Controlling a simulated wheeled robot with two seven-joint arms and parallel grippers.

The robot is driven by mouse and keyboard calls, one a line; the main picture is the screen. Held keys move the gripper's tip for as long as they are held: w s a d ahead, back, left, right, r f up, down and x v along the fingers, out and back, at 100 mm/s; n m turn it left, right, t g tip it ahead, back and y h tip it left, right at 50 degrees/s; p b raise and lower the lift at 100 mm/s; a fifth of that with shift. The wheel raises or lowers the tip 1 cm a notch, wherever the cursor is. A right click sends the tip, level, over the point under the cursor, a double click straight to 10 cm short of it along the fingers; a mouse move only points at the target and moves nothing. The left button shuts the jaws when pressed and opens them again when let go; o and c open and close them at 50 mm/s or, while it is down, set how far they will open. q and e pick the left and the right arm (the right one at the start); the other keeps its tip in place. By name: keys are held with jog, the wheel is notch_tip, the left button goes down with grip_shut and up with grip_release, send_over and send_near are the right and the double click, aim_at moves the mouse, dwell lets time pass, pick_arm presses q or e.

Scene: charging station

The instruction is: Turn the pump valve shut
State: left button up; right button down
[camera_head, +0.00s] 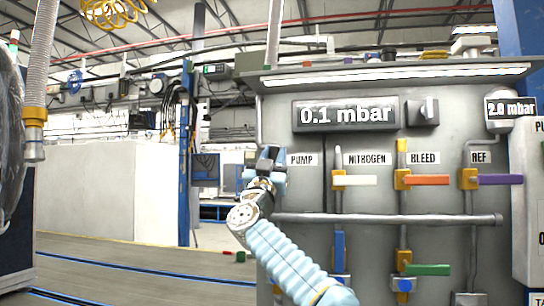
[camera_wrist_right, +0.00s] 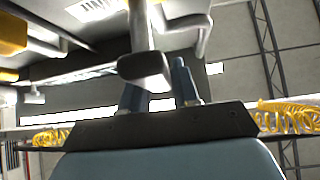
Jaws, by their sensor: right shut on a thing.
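The panel's PUMP label (camera_head: 301,159) is at the left end of its row of valves. My right gripper (camera_head: 264,168) is at the panel's left edge, just left of that label, at the pump valve. In the right wrist view, a grey handle with a blunt end (camera_wrist_right: 145,68) sits between the two blue-grey fingers of my right gripper (camera_wrist_right: 160,88). The gripper is shut on this pump valve handle. The gripper and wrist hide most of the valve in the head view. My left gripper is not in view.
To the right are the nitrogen valve's white handle (camera_head: 356,180), the orange bleed handle (camera_head: 424,180) and the purple REF handle (camera_head: 499,180). A horizontal grey pipe (camera_head: 390,219) runs below them. The display (camera_head: 345,115) reads 0.1 mbar. Open floor lies to the left.

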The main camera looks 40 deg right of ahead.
jog(key=m+g, duration=0.1)
jog(key=m+g+h, duration=0.1)
jog(key=m+g, duration=0.1)
jog(key=s+m+g+h, duration=0.1)
jog(key=m, duration=0.1)
jog(key=shift+d+f+g, duration=0.1)
jog(key=shift+d+g, duration=0.2)
jog(key=shift+g, duration=0.1)
jog(key=shift+s+d+f+m+g, duration=0.15)
jog(key=shift+s+d+m+g, duration=0.05)
jog(key=shift+m+g, duration=0.9)
jog(key=shift+s+d+f+m+g, duration=0.15)
jog(key=shift+s+m+g, duration=0.1)
jog(key=shift+m+g, duration=0.85)
jog(key=shift+s+d+f+m+g, duration=0.2)
jog(key=shift+m+g, duration=0.6)
jog(key=shift+m, duration=0.5)
jog(key=shift+g, duration=0.3)
jog(key=c, duration=0.9)
grip_release()
jog(key=b+v, duration=0.5)
jog(key=v, duration=0.8)
jog(key=shift+s+a+f+b, duration=0.1)
jog(key=shift+a+f+b, duration=0.1)
jog(key=shift+f+b, duration=0.15)
